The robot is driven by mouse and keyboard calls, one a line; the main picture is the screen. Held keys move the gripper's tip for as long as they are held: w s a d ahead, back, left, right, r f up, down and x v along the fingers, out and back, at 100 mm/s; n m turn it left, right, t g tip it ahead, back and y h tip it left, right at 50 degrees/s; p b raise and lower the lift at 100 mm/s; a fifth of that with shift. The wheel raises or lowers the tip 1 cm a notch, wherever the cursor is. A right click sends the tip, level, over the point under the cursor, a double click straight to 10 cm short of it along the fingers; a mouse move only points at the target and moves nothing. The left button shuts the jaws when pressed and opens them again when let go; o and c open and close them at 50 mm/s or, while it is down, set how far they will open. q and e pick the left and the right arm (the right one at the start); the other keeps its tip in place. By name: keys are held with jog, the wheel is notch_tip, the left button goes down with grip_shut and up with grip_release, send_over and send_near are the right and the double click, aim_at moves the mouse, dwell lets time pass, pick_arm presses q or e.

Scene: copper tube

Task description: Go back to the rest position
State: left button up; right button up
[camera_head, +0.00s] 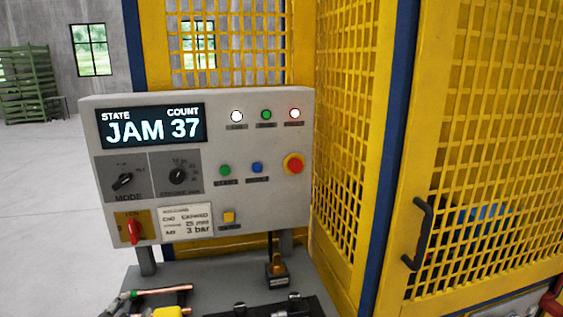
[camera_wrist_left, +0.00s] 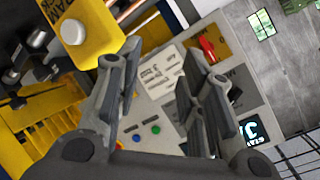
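My left gripper (camera_wrist_left: 157,68) shows in the left wrist view with its two fingers apart and nothing between them. The grey control panel (camera_wrist_left: 153,108) lies beyond the fingers. In the head view neither gripper can be made out, and my right gripper shows in no view. A copper tube (camera_head: 163,291) lies on the grey bench at the bottom of the head view. Copper-coloured rods (camera_wrist_left: 130,10) also show at the top of the left wrist view.
A yellow mesh guard (camera_head: 480,150) with a black handle (camera_head: 420,233) stands right. A yellow box with a white button (camera_wrist_left: 71,33) is near my left gripper. Open floor (camera_head: 45,210) is left.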

pick_arm(q)
jog(key=s+d+f+n+g+h, duration=0.25)
jog(key=s+d+f+g, duration=0.25)
jog(key=s+f, duration=0.65)
jog(key=s+d+f+n+g+h, duration=0.1)
jog(key=s+d+f+n+g, duration=0.3)
jog(key=s+f, duration=0.8)
notch_tip(320, 180, down, 26)
jog(key=s+f+m+g+b, duration=0.1)
jog(key=s+m+g, duration=0.1)
jog(key=s+a+f+g+b, duration=0.1)
jog(key=s+a+f, duration=0.1)
jog(key=s+f, duration=1.4)
jog(key=shift+a+y+b, duration=0.3)
jog(key=shift+a+y, duration=0.05)
jog(key=shift+a, duration=0.05)
